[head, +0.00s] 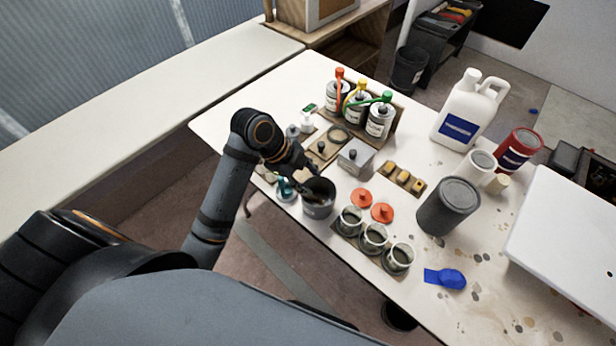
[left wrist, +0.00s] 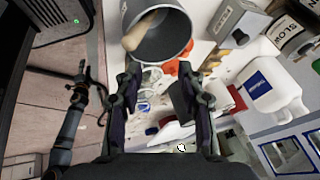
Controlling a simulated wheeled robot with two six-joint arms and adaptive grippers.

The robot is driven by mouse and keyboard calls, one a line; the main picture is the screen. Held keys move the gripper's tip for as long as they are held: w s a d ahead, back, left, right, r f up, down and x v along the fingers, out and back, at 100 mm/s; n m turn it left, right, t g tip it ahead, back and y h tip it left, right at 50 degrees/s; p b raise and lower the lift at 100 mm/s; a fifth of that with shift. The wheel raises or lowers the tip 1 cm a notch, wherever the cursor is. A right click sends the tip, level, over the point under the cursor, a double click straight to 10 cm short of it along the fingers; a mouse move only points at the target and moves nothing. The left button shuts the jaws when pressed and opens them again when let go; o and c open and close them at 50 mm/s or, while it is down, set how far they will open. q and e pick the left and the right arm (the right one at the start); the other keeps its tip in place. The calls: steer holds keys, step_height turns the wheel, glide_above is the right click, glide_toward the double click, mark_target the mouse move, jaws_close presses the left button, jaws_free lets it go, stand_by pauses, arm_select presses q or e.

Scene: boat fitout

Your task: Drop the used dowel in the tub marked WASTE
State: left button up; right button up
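A dark grey open tub (head: 318,208) stands near the table's edge; no WASTE marking is readable on it. It shows large in the left wrist view (left wrist: 178,48). The tan dowel (left wrist: 146,31) lies tilted inside the tub, its upper end against the rim. My left gripper (head: 309,172) is just above and behind the tub in the head view. In the left wrist view its two fingers (left wrist: 161,88) are spread apart with nothing between them. What seems to be my right gripper (left wrist: 84,82) is small and dark over the floor; its fingers are unclear.
A teal-topped item (head: 285,188) stands close left of the tub. Three open cups (head: 374,238) and orange lids (head: 382,212) are to its right. A grey tin (head: 448,206) and white jug (head: 468,110) stand farther right. A grey box (head: 355,157) is behind.

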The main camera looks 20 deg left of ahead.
arm_select(q)
steer(key=v, duration=1.2)
stand_by(0.8)
